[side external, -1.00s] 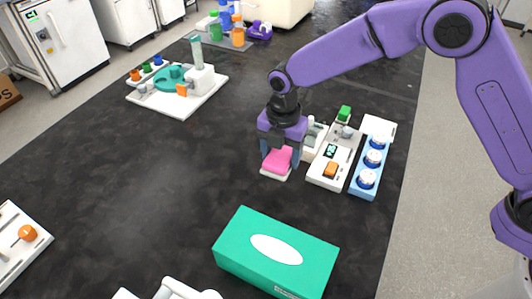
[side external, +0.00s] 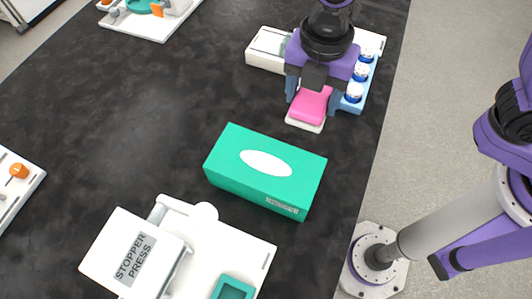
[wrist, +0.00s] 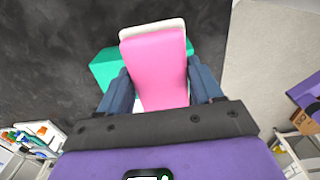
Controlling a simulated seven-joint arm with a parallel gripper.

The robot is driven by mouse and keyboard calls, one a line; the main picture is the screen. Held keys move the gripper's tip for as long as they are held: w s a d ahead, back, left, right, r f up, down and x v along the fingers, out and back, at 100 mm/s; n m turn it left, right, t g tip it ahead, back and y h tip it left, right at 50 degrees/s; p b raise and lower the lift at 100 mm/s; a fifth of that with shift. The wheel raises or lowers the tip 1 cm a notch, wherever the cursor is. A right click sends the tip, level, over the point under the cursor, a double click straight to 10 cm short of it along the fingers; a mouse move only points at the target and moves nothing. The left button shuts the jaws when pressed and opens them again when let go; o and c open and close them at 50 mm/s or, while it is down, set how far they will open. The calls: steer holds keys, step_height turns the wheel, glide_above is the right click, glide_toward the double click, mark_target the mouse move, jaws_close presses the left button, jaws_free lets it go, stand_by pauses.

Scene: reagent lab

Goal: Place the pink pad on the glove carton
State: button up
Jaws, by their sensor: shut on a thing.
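The pink pad (side external: 311,104) has a whitish backing layer along one side. My gripper (side external: 309,98) is shut on it, with one blue finger on each side. In the wrist view the pad (wrist: 158,68) fills the space between the fingers (wrist: 160,88). The glove carton (side external: 264,172) is a green box with a white oval on its top, lying on the dark bench nearer the camera than the pad. In the wrist view the carton (wrist: 104,68) shows partly behind the pad, which hides much of it. The pad is apart from the carton in the side view.
A white stopper press (side external: 135,258) stands near the front of the bench. A blue rack with white-capped vials (side external: 361,72) is right beside my gripper. A board with an orange knob (side external: 19,171) is at the left. The bench's middle left is clear.

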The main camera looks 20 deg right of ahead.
steer(key=s+d+r, duration=0.2)
steer(key=s+r, duration=0.1)
steer(key=s, duration=0.7)
glide_above(265, 163)
steer(key=f, duration=0.9)
steer(key=shift+s+d+f, duration=0.15)
steer(key=shift+d, duration=0.1)
steer(key=shift+a+f, duration=0.2)
steer(key=shift+f, duration=1.6)
steer(key=shift+f, duration=0.15)
steer(key=o, duration=1)
steer(key=shift+o, duration=0.2)
